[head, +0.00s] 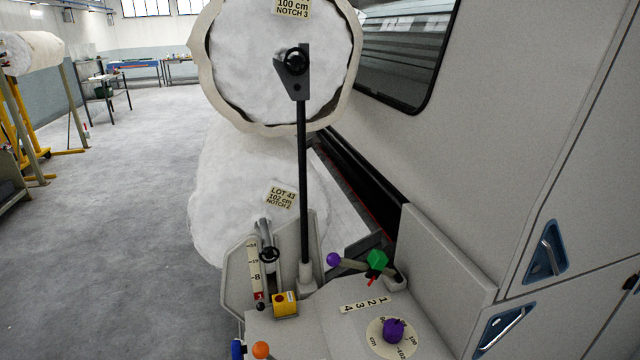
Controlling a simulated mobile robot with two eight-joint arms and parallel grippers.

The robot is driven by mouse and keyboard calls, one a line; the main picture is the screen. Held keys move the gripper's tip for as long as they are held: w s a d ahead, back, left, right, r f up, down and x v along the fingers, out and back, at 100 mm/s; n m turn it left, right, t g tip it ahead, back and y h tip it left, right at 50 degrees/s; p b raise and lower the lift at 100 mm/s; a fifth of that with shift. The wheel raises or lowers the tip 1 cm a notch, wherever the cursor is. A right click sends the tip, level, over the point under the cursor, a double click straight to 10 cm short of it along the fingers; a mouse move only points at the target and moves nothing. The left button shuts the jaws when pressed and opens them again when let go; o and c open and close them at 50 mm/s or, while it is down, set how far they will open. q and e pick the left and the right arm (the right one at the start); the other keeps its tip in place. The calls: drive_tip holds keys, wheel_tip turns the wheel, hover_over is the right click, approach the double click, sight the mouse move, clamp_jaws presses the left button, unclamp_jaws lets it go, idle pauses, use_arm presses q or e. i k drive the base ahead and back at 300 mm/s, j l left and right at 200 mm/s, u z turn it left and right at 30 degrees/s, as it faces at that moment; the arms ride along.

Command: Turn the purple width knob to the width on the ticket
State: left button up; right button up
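The purple width knob (393,330) sits on a round cream dial (377,347) on the grey machine top at the lower right. The dial reads "cm", with 100 at its right and 102 at its lower edge; its other marks are partly hidden or too small. I cannot tell which mark the knob points to. One ticket (282,197), on the lower white roll, reads "LOT 43, 102 cm, NOTCH 2". Another ticket (292,8), on the upper roll, is cut by the top edge and reads "100 cm, NOTCH 3". Neither gripper shows.
Behind the dial are a lever with a purple ball (333,259), a green block (376,260) and a 1-to-4 scale (364,304). A black post (303,190) rises left of them. A yellow box (285,304) and orange ball (261,350) are further left. Open floor (110,240) lies left.

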sight(393, 329)
drive_tip(key=i+l+u, duration=0.1)
drive_tip(key=l+u, duration=0.7)
drive_tip(key=u, duration=0.15)
